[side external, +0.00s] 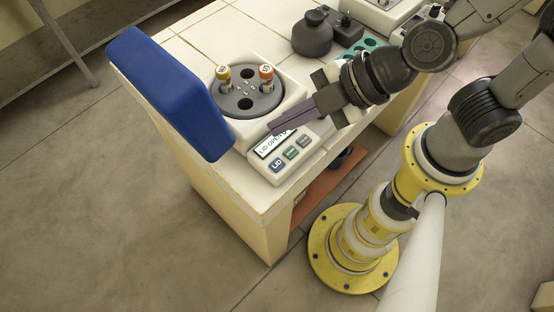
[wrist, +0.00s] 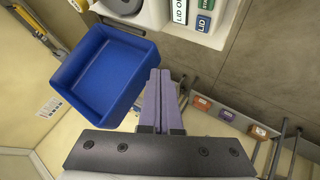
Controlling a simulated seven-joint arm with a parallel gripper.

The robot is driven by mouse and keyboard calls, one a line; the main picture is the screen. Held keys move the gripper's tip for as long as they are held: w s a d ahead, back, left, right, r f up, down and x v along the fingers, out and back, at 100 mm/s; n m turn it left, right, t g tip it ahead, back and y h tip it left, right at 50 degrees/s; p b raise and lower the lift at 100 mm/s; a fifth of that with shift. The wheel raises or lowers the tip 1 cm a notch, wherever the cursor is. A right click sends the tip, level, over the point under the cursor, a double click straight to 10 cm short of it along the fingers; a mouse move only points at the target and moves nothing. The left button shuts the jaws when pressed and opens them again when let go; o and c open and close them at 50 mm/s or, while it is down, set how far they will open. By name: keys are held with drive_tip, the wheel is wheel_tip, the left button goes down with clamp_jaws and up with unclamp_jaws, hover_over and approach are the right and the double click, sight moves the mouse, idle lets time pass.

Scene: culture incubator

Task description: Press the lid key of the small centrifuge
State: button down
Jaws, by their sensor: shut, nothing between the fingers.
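The small centrifuge (side external: 288,103) stands on the tiled bench with its blue lid (side external: 165,92) raised. The front panel has a display (side external: 270,144) reading "LID OPEN" and a row of keys. The blue lid key (side external: 277,165) is at the front end of the row; it also shows in the wrist view (wrist: 203,24). My gripper (side external: 273,129) is shut and empty, its fingertips over the panel near the display, apart from the lid key. Contact with the panel cannot be told.
A green key (side external: 291,153) and another key (side external: 304,142) sit beside the lid key. The bench's front edge lies close to the panel.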

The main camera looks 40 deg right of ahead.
sight(283, 163)
drive_tip(key=shift+f, duration=0.15)
drive_tip(key=shift+f, duration=4.25)
drive_tip(key=shift+f, duration=0.4)
drive_tip(key=shift+f, duration=0.35)
drive_tip(key=shift+r, duration=0.75)
drive_tip(key=shift+r, duration=0.1)
drive_tip(key=shift+r, duration=2.4)
